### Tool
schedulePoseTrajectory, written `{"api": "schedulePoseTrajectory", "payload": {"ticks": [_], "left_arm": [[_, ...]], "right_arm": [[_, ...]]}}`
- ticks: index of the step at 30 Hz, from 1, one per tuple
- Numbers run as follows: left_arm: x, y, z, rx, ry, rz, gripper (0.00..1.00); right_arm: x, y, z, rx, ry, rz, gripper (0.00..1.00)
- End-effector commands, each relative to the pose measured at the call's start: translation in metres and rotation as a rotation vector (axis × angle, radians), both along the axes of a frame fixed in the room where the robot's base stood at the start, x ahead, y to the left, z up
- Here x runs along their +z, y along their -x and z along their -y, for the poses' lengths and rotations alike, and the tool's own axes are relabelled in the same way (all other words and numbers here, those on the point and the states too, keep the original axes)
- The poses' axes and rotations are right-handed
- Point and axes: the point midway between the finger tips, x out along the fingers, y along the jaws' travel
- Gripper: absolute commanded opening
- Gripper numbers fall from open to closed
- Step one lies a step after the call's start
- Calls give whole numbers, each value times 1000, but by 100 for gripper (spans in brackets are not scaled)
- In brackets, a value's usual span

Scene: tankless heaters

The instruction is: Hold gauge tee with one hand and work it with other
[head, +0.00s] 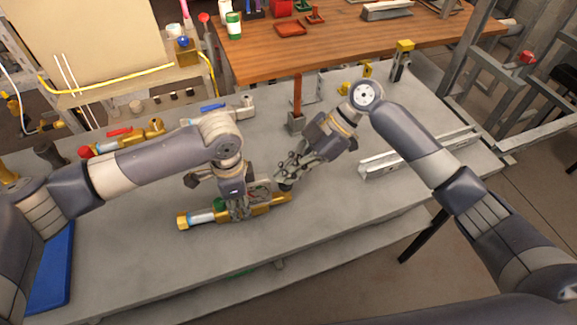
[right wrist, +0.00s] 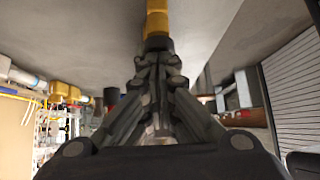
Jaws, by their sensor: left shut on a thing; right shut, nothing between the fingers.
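The gauge tee (head: 202,217) is a brass pipe piece with a pale section, lying on the grey workbench in the head view. A gauge-like part (head: 260,189) stands up from it, partly hidden by my grippers. My left gripper (head: 238,211) comes down from above and is shut on the middle of the tee. My right gripper (head: 286,181) is shut and empty beside the tee's right end. In the right wrist view, the closed fingers (right wrist: 158,68) point at a dark end piece and a brass part (right wrist: 157,20). Contact there is unclear.
On the grey bench (head: 330,210), a red-handled valve (head: 125,137) and a blue-handled valve (head: 215,108) lie behind my left arm. A metal channel (head: 415,152) lies at right, and an upright brown-handled tool (head: 297,105) stands behind my right gripper. The bench's front strip is clear.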

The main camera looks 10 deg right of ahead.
Motion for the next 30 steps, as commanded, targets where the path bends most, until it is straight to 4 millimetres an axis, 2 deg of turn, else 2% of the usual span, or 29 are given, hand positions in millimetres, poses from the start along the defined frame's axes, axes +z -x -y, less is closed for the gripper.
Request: {"api": "schedulePoseTrajectory", "payload": {"ticks": [1,3,14,20,30], "left_arm": [[-1,0,0,1,-1,-1,0],[-1,0,0,1,-1,-1,0],[-1,0,0,0,-1,-1,0],[-1,0,0,1,-1,-1,0],[-1,0,0,1,-1,-1,0]], "right_arm": [[-7,1,0,0,1,-4,0],[-9,1,0,1,2,-3,0],[-4,1,0,1,4,-2,0],[31,0,0,2,1,5,0],[85,-15,50,-3,2,2,0]]}}
